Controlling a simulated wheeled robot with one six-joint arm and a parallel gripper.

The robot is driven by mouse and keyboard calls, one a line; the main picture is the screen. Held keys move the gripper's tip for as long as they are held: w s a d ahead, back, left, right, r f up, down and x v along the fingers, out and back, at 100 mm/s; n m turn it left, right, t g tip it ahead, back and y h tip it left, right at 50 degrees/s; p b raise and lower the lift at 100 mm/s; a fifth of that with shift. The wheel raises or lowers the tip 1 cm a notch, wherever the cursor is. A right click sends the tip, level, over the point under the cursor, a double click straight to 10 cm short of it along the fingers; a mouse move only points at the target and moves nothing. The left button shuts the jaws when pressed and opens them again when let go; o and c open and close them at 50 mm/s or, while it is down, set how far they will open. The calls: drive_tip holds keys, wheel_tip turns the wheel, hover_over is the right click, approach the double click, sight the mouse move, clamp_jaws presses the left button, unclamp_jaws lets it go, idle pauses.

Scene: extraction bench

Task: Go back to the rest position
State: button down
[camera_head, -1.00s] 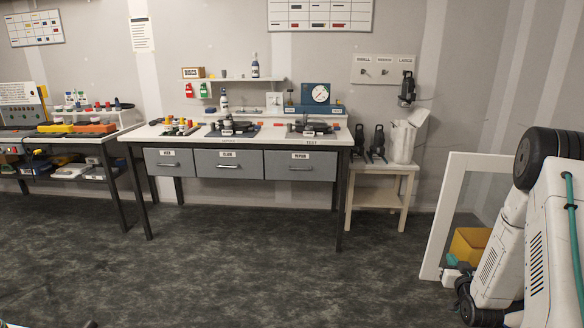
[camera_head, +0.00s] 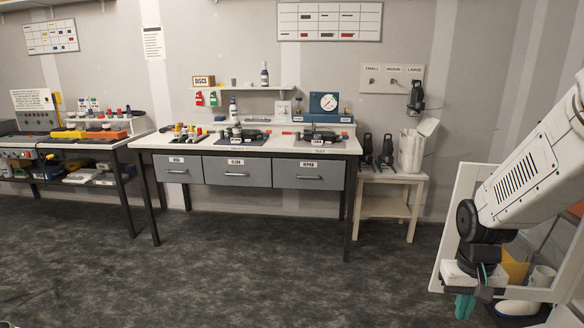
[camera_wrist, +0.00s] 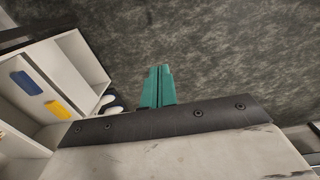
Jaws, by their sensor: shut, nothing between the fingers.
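My gripper (camera_head: 466,304) hangs at the lower right of the head view, pointing down, with teal fingers. In the wrist view its two teal fingers (camera_wrist: 158,86) lie side by side, shut, with nothing between them. Dark floor shows beyond the fingertips. My white arm comes in from the right edge of the head view. The gripper is apart from the bench (camera_head: 262,146) and hangs in front of a white frame (camera_head: 452,220).
A small side table (camera_head: 405,178) with a white bin (camera_head: 411,150) stands right of the bench. A yellow box (camera_head: 514,268) sits behind my arm. In the wrist view a white shelf unit (camera_wrist: 85,58) is at left. The floor (camera_head: 300,270) before the bench is clear.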

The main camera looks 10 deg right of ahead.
drive_tip(key=s+a+r+n+t, duration=0.1)
drive_tip(key=s+a+r+n, duration=0.2)
drive_tip(key=s+a+r, duration=1)
wheel_tip(320, 180, up, 3)
drive_tip(key=shift+s+a+t+y, duration=0.2)
drive_tip(key=shift+s+t+y, duration=0.15)
drive_tip(key=shift+s, duration=0.4)
